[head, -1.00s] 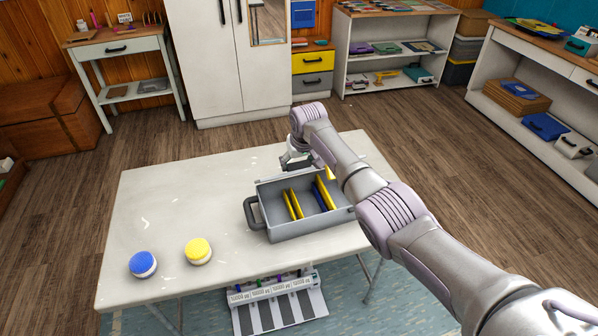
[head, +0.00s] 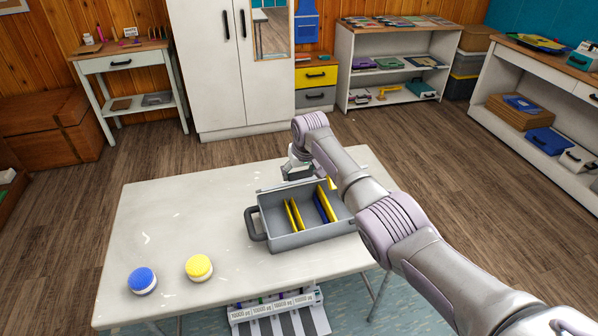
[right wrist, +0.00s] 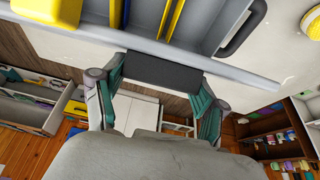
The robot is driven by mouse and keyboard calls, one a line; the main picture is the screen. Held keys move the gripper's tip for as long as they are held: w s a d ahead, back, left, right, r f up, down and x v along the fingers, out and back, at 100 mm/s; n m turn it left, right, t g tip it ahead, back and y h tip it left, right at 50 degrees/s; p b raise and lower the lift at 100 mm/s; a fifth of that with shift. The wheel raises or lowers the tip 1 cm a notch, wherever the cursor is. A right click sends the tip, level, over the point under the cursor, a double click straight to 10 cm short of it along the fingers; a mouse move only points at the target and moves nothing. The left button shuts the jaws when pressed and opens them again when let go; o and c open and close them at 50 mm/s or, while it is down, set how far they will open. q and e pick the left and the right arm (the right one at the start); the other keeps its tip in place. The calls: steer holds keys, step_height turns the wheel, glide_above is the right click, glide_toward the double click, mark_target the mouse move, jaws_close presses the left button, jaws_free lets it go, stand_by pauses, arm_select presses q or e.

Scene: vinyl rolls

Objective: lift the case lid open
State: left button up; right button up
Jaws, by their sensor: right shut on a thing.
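The grey case (head: 285,238) stands on the white table with its inside open to view. Yellow dividers (head: 293,215) and a blue one (head: 321,206) stand in it. Its dark handle (head: 252,224) is on the left side. The case lid (head: 272,188) shows as a thin pale strip, almost edge-on, along the far side; the strip (right wrist: 228,76) also crosses the right wrist view. My right gripper (head: 297,170) is at this far side, shut on the lid at a dark block (right wrist: 163,69) between its teal fingers. My arm hides the case's right end. My left gripper is not in view.
A yellow-topped round tub (head: 199,267) and a blue-topped one (head: 142,281) stand at the table's front left. The table (head: 180,220) is otherwise clear left of the case. A white cabinet (head: 215,80) and shelves (head: 390,75) stand beyond.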

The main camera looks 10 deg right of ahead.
steer(key=shift+r, duration=0.1)
stand_by(0.3)
steer(key=o, duration=1.7)
steer(key=shift+s, duration=0.1)
steer(key=v, duration=1.2)
